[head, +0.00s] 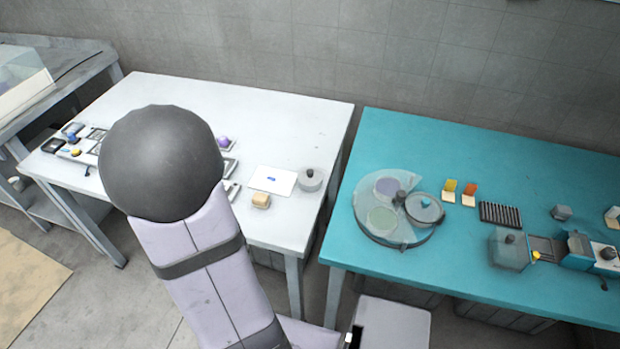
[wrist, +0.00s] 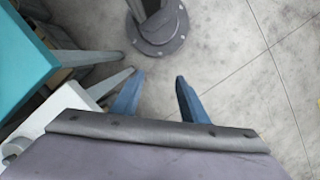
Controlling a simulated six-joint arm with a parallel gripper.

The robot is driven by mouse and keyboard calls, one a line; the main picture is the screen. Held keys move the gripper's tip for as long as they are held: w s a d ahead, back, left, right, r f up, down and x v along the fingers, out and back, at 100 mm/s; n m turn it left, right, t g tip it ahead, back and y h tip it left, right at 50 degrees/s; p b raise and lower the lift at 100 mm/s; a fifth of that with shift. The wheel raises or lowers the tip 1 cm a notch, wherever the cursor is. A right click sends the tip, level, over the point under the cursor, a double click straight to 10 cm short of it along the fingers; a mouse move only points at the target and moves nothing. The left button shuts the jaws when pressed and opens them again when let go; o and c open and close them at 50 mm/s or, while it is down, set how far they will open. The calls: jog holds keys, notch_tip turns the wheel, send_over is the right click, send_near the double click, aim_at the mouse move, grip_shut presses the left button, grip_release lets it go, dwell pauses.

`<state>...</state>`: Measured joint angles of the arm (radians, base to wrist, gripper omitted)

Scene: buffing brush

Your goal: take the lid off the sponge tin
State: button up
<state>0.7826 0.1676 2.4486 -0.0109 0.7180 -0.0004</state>
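A small round grey tin (head: 311,181) with a dark knob on its lid stands at the right end of the white table in the head view; it looks like the sponge tin, with its lid on.
The white table (head: 290,110) holds a white sheet (head: 272,180) and a tan block (head: 261,201) near the tin. My arm hides part of this table. The teal table (head: 385,130) carries a round tray (head: 366,225), a black ribbed rack (head: 501,213) and a clear box (head: 509,252).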

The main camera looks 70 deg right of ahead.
jog(key=s+d+f+m, duration=0.1)
jog(key=s+d+m, duration=0.1)
jog(key=d, duration=0.5)
jog(key=s+d+f+m+h, duration=0.1)
jog(key=s+d+m, duration=0.1)
jog(key=d, duration=0.6)
jog(key=s+d+f+m, duration=0.1)
jog(key=s+d, duration=0.2)
jog(key=d, duration=0.5)
jog(key=shift+s+f+m+h+b, duration=0.2)
jog(key=shift+f+m+h+b, duration=0.1)
jog(key=shift+m+b, duration=0.1)
jog(key=d, duration=0.2)
jog(key=d+r+h, duration=0.1)
jog(key=d, duration=0.2)
jog(key=w+d+r+m+h, duration=0.1)
jog(key=d, duration=0.1)
jog(key=shift+d+r, duration=0.15)
jog(key=shift+r, duration=0.05)
jog(key=m+h, duration=0.2)
send_near(310, 171)
jog(key=a+f, duration=0.1)
jog(key=f, duration=0.1)
jog(key=shift+s+d+r+m+t+h, duration=0.1)
jog(key=shift+d+r+m+t+h, duration=0.1)
jog(key=shift+m, duration=0.45)
jog(key=shift+s+d+r+m+t+h, duration=0.1)
jog(key=shift+s+d+r+m, duration=0.1)
jog(key=shift+m, duration=0.45)
